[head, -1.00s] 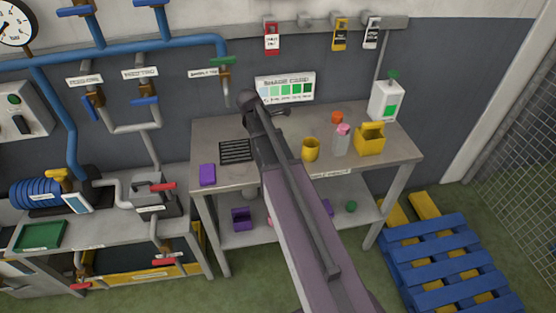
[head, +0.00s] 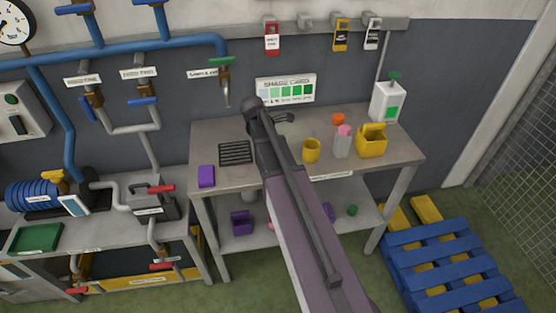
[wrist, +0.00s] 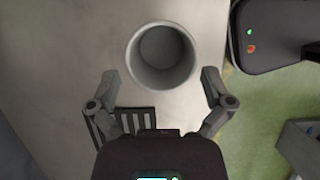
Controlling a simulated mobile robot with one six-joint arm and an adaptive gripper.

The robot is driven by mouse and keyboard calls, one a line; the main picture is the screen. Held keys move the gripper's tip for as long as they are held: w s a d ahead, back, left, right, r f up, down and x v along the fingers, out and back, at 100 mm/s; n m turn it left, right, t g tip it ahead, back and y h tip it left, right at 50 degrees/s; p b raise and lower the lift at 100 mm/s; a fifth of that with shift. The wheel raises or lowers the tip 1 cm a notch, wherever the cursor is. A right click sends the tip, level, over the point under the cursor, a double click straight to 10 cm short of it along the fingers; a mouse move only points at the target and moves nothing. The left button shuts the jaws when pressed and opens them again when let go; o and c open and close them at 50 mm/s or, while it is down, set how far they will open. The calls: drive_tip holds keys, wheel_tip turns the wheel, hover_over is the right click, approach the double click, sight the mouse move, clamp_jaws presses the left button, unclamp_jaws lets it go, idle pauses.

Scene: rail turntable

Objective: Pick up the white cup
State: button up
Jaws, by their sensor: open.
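The white cup (wrist: 161,58), greyish in this light, stands upright in the wrist view with its round open mouth facing the camera. It looks empty. My gripper (wrist: 160,82) is open, with one finger to the lower left of the cup and one to the lower right. The cup lies mostly beyond the fingertips, and I see no contact. In the head view I cannot make out the cup; my arm covers part of the workbench (head: 212,128).
A dark slotted grate (head: 237,152) lies on the bench; it also shows below the cup in the wrist view (wrist: 140,118). A yellow cup (head: 311,151), a pink-capped bottle (head: 343,142) and a yellow container (head: 372,141) stand right of my arm. A purple block (head: 206,176) lies front left.

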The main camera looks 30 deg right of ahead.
drive_tip(key=shift+b+x, duration=1.35)
drive_tip(key=shift+x, duration=0.45)
drive_tip(key=c, duration=0.7)
